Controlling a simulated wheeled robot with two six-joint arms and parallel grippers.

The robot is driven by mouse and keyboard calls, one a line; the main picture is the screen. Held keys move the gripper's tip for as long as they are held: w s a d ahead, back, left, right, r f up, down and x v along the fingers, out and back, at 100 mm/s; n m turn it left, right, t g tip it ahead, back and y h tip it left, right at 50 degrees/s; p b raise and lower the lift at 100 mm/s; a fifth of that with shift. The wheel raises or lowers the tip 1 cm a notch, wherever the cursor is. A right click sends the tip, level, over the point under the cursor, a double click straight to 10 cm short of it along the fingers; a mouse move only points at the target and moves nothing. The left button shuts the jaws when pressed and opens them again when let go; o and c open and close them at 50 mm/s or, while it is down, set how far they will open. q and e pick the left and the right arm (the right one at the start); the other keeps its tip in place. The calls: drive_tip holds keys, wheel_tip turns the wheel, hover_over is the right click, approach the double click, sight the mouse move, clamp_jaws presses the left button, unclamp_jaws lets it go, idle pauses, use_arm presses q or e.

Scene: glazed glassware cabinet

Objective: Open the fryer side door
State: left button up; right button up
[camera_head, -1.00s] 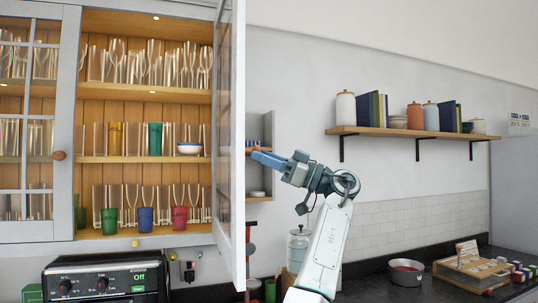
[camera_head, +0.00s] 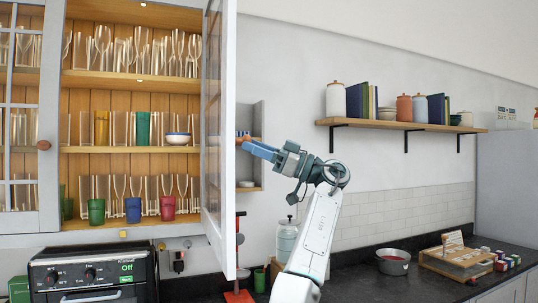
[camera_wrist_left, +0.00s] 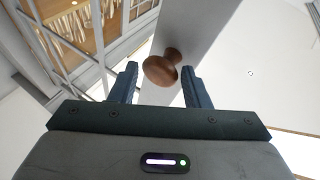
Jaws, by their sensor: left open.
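The glazed cabinet's right-hand door (camera_head: 228,120) stands swung open, seen nearly edge-on in the head view. Its round brown wooden knob (camera_wrist_left: 162,68) shows in the left wrist view. My left gripper (camera_head: 247,147) is at the outer face of this door. In the left wrist view, the left gripper (camera_wrist_left: 159,75) is open, with one blue finger on each side of the knob; I cannot tell whether they touch it. The fryer (camera_head: 95,275), a black appliance with a lit "Off" display, stands below the cabinet. My right gripper is not in view.
The cabinet's left door (camera_head: 20,120) is in front of its left part. Glasses and coloured cups (camera_head: 132,210) fill the shelves. Right of the arm are a wall shelf (camera_head: 400,126) with jars, a metal pot (camera_head: 393,262) and a wooden rack (camera_head: 460,262) on the dark counter.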

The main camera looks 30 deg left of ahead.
use_arm(q)
drive_tip(key=b+v, duration=0.2)
drive_tip(key=v, duration=0.8)
drive_tip(key=shift+b, duration=0.4)
drive_tip(key=shift+d+f, duration=0.1)
